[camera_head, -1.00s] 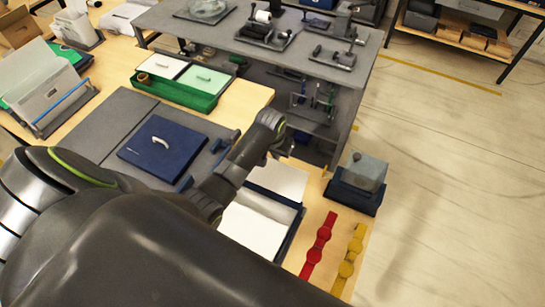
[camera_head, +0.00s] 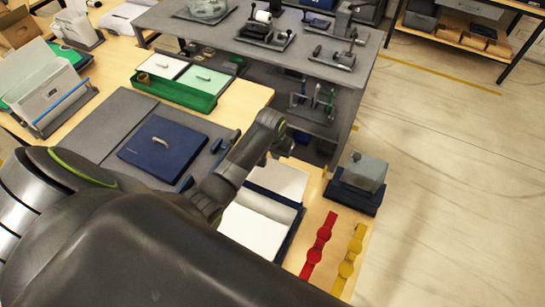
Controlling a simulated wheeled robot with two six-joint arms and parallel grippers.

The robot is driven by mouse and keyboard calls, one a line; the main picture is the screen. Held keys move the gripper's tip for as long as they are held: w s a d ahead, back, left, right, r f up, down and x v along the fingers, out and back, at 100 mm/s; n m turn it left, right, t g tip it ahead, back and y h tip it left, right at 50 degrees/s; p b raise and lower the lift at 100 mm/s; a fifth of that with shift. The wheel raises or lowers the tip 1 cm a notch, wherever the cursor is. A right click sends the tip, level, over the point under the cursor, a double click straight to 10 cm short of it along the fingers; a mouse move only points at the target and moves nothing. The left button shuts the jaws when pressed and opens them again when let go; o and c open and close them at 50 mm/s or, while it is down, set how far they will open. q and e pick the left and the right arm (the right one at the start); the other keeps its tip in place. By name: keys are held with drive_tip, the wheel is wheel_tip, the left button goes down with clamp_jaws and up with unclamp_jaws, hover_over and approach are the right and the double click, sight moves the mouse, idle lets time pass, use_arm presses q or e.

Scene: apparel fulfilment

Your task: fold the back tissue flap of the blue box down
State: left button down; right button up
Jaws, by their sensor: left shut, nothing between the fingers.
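The blue box (camera_head: 294,232) stands open on the wooden table, partly hidden behind my left arm. White tissue covers its inside, with the front part (camera_head: 252,230) lying flat. The back tissue flap (camera_head: 279,180) extends beyond the far side of the box as a pale sheet. My left gripper (camera_head: 284,152) is shut and empty at the far edge of this flap. Whether it touches the tissue cannot be told. The blue lid (camera_head: 160,150) with a light handle lies on a grey mat to the left. My right gripper is not in view.
A red strap (camera_head: 318,247) and a yellow strap (camera_head: 350,262) lie right of the box. A navy stand with a grey block (camera_head: 363,172) is at the table's right edge. A green tray (camera_head: 180,88) and a grey shelf unit (camera_head: 260,40) stand behind.

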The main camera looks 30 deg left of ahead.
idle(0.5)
use_arm(q)
drive_tip(key=s+p, duration=0.1)
drive_tip(key=s, duration=0.1)
drive_tip(key=shift+s+r+p, duration=0.1)
drive_tip(key=shift+s+p, duration=0.2)
drive_tip(key=shift+p, duration=0.05)
drive_tip(key=s, duration=1.3)
drive_tip(key=shift+s+d, duration=0.4)
drive_tip(key=shift+d, duration=0.05)
drive_tip(key=shift+f, duration=0.2)
